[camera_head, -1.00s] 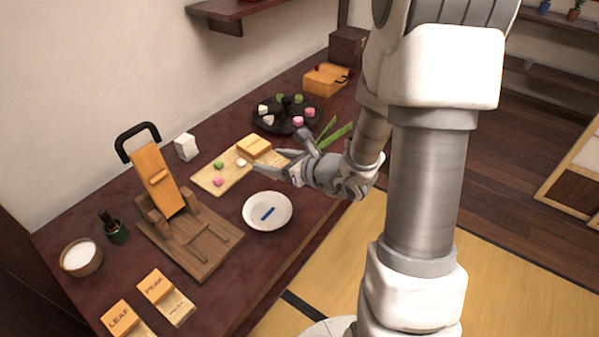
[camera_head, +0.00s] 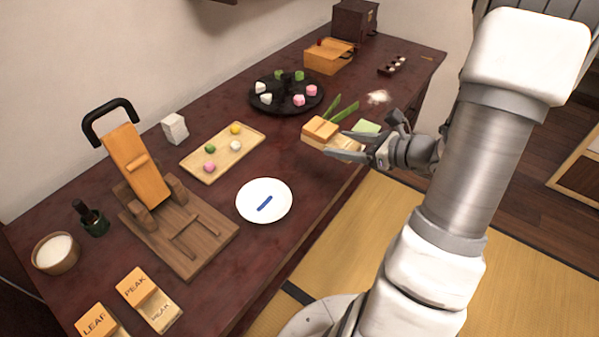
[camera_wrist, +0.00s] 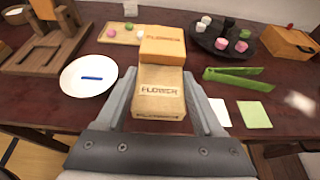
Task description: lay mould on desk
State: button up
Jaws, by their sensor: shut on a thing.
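The mould is a light wooden block marked FLOWER (camera_wrist: 160,95) with an orange-brown wooden lid part (camera_wrist: 162,46) at its far end. In the wrist view my gripper (camera_wrist: 165,85) has a finger on each side of the block and is shut on it. In the head view my gripper (camera_head: 345,146) is at the right edge of the dark red desk (camera_head: 225,165), with the mould's orange part (camera_head: 320,130) beyond its fingers. The mould is over or on the desk near this edge; I cannot tell whether it touches the top.
A white plate (camera_head: 250,207) with a blue strip, a tray of coloured balls (camera_head: 240,151) and a dark round tray (camera_head: 286,106) stand nearby. Green tongs (camera_head: 340,110) and a pale green card (camera_head: 366,126) lie close to the mould. PEAK (camera_head: 135,284) and LEAF (camera_head: 95,320) moulds lie at front left.

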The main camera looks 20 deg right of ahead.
jog(key=shift+s+d+f, duration=0.25)
jog(key=shift+s+d, duration=0.2)
jog(key=shift+s, duration=0.05)
jog(key=shift+s+d+f, duration=0.25)
jog(key=shift+s+d, duration=0.15)
jog(key=shift+s, duration=0.05)
jog(key=shift+f+b, duration=0.2)
jog(key=shift+b, duration=0.15)
jog(key=b, duration=0.4)
send_over(309, 172)
notch_tip(309, 172, down, 7)
jog(key=shift+f+b, duration=0.75)
jog(key=shift+f, duration=1.1)
jog(key=shift+f, duration=0.2)
jog(key=o, duration=1.4)
